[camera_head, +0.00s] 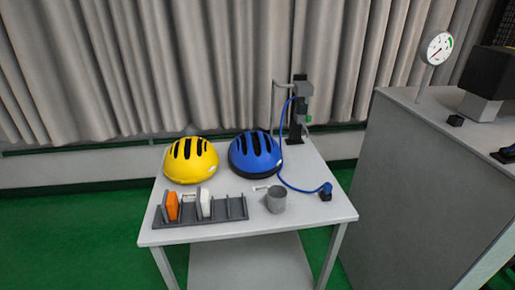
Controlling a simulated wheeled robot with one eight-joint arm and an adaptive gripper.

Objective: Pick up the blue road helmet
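The blue road helmet (255,155) sits on the white table (230,228), near the middle of its top. It has dark vent slots and a dark lower rim. A yellow helmet (190,160) sits just to its left, with a small gap between them. My gripper is not in view.
A grey rack (183,220) with orange and white blocks lies at the front left. A grey cup (276,199) stands in front of the blue helmet. A stand (299,110) with a blue cable (283,178) rises behind right. A grey cabinet (425,180) stands right.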

